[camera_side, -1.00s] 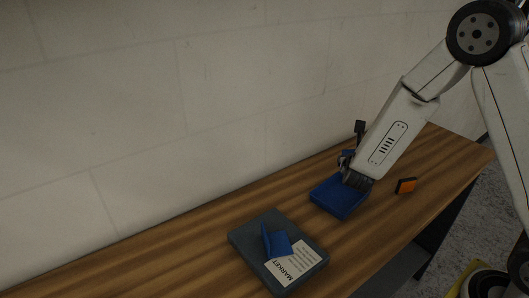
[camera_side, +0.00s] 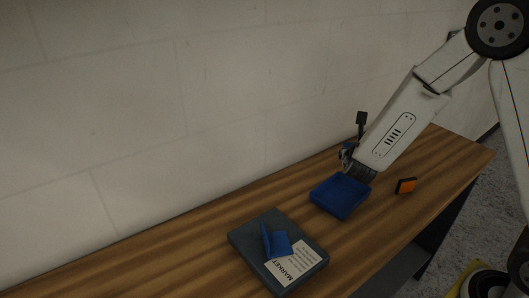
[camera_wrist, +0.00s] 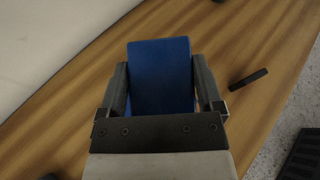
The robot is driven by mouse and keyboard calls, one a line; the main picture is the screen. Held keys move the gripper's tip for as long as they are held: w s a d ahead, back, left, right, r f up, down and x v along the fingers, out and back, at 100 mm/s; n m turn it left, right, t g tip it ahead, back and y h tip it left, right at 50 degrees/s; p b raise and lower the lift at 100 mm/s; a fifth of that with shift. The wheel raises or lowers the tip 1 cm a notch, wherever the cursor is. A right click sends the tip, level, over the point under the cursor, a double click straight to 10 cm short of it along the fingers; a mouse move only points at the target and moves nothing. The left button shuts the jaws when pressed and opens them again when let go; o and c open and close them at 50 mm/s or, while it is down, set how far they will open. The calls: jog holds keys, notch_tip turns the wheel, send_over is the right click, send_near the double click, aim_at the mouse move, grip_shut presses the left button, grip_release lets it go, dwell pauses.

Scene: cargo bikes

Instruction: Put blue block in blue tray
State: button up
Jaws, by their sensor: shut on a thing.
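My gripper (camera_side: 353,172) is at the back right edge of the blue tray (camera_side: 340,203), low over it. In the wrist view, a flat blue piece (camera_wrist: 160,75), which I take for the blue block, fills the space between the two fingers of my gripper (camera_wrist: 160,88). The gripper is shut on it. In the side view the block blends with the blue tray, so I cannot tell its edges or whether it touches the tray floor.
A dark grey tray (camera_side: 252,242) with a "MARKET" label (camera_side: 293,262) stands front left, with a folded blue piece (camera_side: 276,242) on it. A wall runs behind the wooden table (camera_side: 190,250).

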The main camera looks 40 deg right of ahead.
jog(key=shift+a+f+m+g+y, duration=0.3)
jog(key=shift+a+f+y, duration=0.35)
jog(key=shift+f, duration=0.15)
jog(key=shift+a+f+m+g+y, duration=0.2)
jog(key=shift+a+f+m+y, duration=0.1)
jog(key=shift+a+f+y, duration=0.3)
jog(key=shift+d+f, duration=0.1)
jog(key=shift+f, duration=0.05)
jog(key=shift+f, duration=0.15)
send_over(340, 196)
jog(key=shift+f, duration=2.05)
jog(key=shift+f, duration=1.8)
jog(key=shift+f, duration=0.1)
jog(key=o, duration=1.2)
jog(key=shift+o, duration=0.2)
